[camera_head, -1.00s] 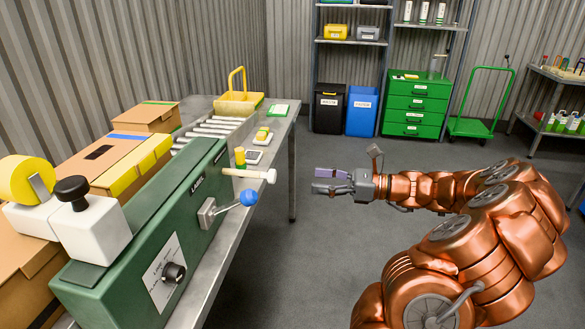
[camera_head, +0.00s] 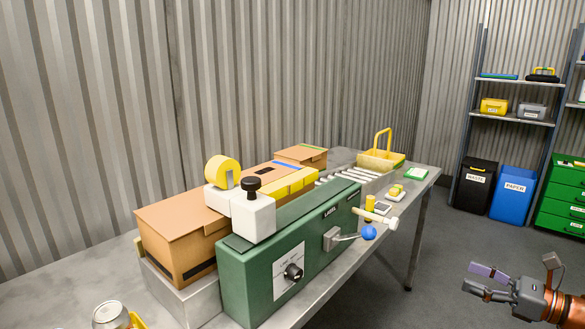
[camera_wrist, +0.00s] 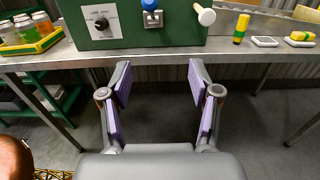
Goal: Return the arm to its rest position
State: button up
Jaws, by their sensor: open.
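My gripper (camera_head: 484,282) is at the lower right of the head view, out in the open to the right of the workbench. In the wrist view my gripper (camera_wrist: 160,80) has its two purple-padded fingers spread apart with nothing between them. Part of my copper arm (camera_head: 567,308) shows behind it at the right edge. The seamer also shows ahead of the gripper in the wrist view (camera_wrist: 130,30), apart from the fingers.
The metal workbench (camera_head: 60,268) carries a brown carton (camera_head: 185,225), a yellow basket (camera_head: 381,160) and a can (camera_head: 110,315). A black bin (camera_head: 474,186), a blue bin (camera_head: 514,195) and a green drawer cabinet (camera_head: 562,200) stand at the back right. The floor (camera_head: 440,255) beside the bench is clear.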

jog(key=s+a+r+n+g+h+p, duration=0.1)
jog(key=s+a+n+g, duration=0.3)
jog(key=a, duration=0.5)
jog(key=s+a+n+g+p, duration=0.1)
jog(key=a+n+g, duration=0.35)
jog(key=a, duration=0.45)
jog(key=s+a+r+n+g+h+p, duration=0.1)
jog(key=s+a+n+g+p, duration=0.2)
jog(key=a+n, duration=0.5)
jog(key=s+a+f+n+g+h, duration=0.2)
jog(key=s+a+n+g+h, duration=0.25)
jog(key=s, duration=0.45)
jog(key=s+d+n+h+p, duration=0.1)
jog(key=s+d+n+h, duration=0.1)
jog(key=s+n+h, duration=0.1)
jog(key=s+d+n+t+h+p, duration=0.1)
jog(key=s+d+n+h+p, duration=0.1)
jog(key=s, duration=0.4)
jog(key=shift+s+d+n+h, duration=0.25)
jog(key=shift+d+n+h, duration=0.25)
jog(key=shift+d+h, duration=0.15)
jog(key=shift+a, duration=0.1)
